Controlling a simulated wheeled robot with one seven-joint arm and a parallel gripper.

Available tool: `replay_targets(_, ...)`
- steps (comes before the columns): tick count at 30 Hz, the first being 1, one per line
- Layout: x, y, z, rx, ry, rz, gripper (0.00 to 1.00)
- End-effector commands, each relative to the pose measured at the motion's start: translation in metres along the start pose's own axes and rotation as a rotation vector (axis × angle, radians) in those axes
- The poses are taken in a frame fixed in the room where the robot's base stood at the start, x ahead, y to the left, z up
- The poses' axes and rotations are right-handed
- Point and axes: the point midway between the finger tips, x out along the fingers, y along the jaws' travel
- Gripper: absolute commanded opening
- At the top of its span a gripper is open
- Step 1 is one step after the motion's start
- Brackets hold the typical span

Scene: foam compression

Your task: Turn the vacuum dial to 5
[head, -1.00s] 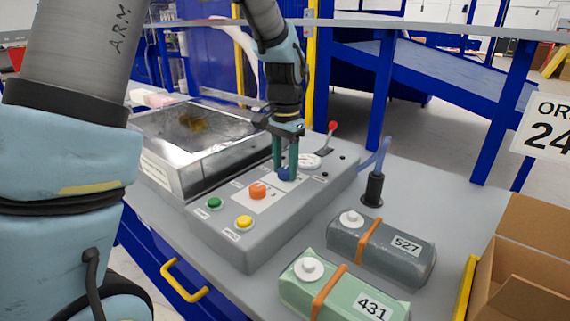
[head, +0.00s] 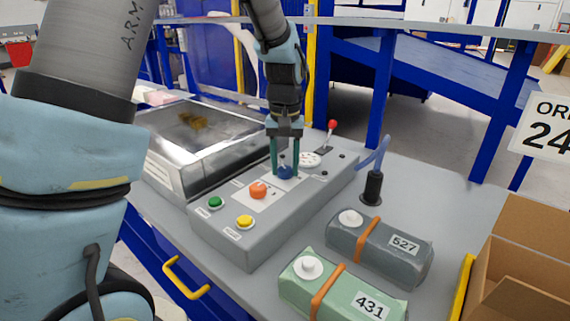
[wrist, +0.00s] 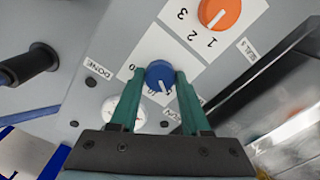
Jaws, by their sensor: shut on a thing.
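The blue vacuum dial (head: 285,173) stands on the sloped grey control panel (head: 262,228). My gripper (head: 285,168) points down over it, with one green finger on each side. In the wrist view the dial (wrist: 159,73) sits between the fingertips (wrist: 158,76), and the gripper is shut on it. The white line on the dial points down and slightly right in that view, towards small figures that seem to include a 5. The fingers partly hide the scale, so the exact setting is hard to read.
An orange dial (head: 258,190) marked 1, 2, 3 is beside it. A green button (head: 215,202), a yellow button (head: 244,222), a gauge (head: 310,159) and a red-knobbed lever (head: 331,126) share the panel. Bags 527 (head: 372,246) and 431 (head: 330,296) lie to the right.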

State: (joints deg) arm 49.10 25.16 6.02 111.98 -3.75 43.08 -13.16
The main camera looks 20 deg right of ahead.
Motion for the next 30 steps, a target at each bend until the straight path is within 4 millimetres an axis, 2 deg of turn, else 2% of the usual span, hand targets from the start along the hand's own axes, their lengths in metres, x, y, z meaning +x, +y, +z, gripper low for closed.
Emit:
replay_targets(14,-0.0007,0.0004,-0.0011,-0.013,0.004,0.002,0.0)
replay_targets(15,-0.0007,0.0004,-0.0011,-0.012,0.004,0.001,0.51)
replay_targets(22,-0.0004,0.0001,-0.0006,-0.012,0.002,0.001,0.77)
replay_targets(30,-0.0014,0.0001,-0.0005,-0.011,0.002,0.001,0.77)
